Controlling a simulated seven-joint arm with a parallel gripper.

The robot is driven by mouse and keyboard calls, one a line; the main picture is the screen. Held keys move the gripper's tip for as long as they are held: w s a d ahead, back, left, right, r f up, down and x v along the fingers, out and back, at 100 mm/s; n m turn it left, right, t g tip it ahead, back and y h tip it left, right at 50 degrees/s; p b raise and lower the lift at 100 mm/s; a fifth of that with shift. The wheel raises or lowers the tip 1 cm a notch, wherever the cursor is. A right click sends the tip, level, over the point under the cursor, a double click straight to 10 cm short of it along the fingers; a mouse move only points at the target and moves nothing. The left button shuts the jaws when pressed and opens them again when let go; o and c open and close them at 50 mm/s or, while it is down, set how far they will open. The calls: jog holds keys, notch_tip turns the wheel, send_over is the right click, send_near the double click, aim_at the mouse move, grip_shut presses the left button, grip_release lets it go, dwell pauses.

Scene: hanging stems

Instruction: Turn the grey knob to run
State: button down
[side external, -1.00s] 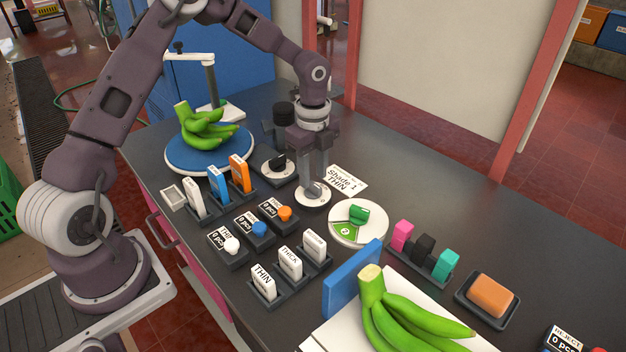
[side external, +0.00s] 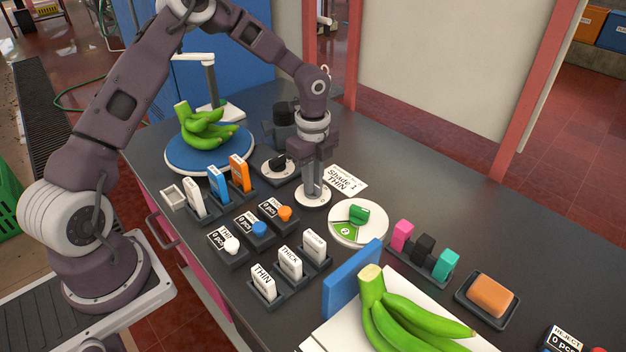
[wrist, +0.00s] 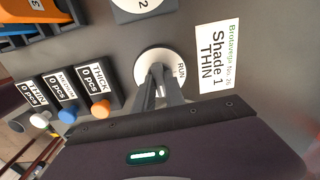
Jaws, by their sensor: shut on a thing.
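The grey knob sits on a small white round dial (side external: 313,199) in the middle of the dark bench. In the wrist view the dial (wrist: 143,66) carries the word RUN at its right side. My gripper (side external: 313,190) points straight down and is shut on the grey knob. In the wrist view my gripper's fingers (wrist: 158,90) reach onto the dial and cover most of the knob. I cannot tell exactly where its pointer stands.
A green knob (side external: 358,214) on a larger white disc is at front right. A "Shade 1 THIN" card (side external: 346,180) lies beside the dial. Blocks with coloured buttons (side external: 259,229) stand at front left.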

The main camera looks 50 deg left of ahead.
jog(key=n, duration=0.8)
jog(key=shift+n, duration=0.4)
jog(key=n, duration=0.4)
jog(key=shift+n, duration=2.6)
jog(key=c, duration=1.4)
grip_release()
jog(key=shift+r, duration=0.1)
